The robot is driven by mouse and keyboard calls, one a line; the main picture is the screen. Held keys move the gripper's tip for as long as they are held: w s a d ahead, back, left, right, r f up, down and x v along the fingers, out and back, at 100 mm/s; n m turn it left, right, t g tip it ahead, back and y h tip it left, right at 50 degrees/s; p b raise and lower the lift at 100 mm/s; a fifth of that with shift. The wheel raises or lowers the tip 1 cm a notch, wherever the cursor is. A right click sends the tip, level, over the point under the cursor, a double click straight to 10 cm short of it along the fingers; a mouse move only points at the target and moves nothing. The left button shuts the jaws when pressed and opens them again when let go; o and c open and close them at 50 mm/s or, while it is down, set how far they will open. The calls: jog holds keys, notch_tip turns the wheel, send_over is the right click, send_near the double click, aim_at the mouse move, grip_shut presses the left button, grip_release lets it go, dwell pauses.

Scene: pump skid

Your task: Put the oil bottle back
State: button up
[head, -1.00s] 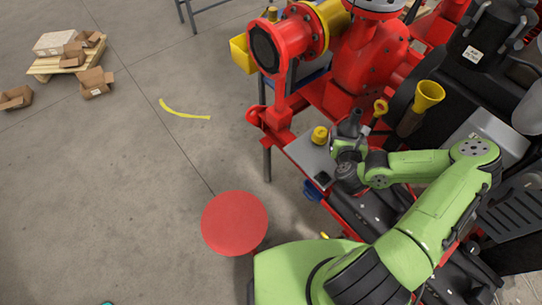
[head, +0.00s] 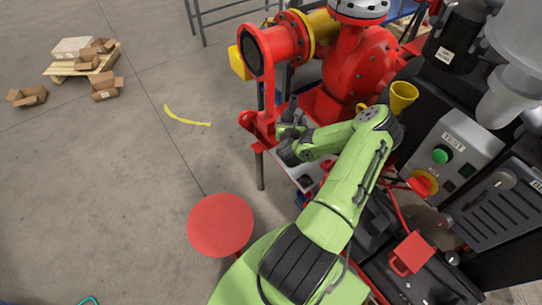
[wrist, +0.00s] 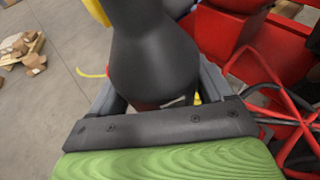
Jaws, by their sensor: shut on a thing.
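The dark grey oil bottle (wrist: 155,55) fills the middle of the wrist view, between the two grey fingers of my gripper (wrist: 160,88). My gripper is shut on it. In the head view the bottle (head: 291,109) shows as a small dark shape above my gripper (head: 288,138), near the red pump frame. My gripper and arm cover much of the small grey shelf (head: 278,159) below. I cannot tell whether the bottle touches anything under it. The bottle's base is hidden behind the gripper in the wrist view.
The red pump (head: 360,65) stands behind my gripper. A yellow funnel (head: 402,95) and a grey TEST box (head: 450,150) are to the right. A round red disc (head: 220,224) is at front left. Open floor lies left, with a pallet of boxes (head: 85,62) far off.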

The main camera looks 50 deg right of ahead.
notch_tip(320, 180, down, 10)
jog(key=b, duration=0.8)
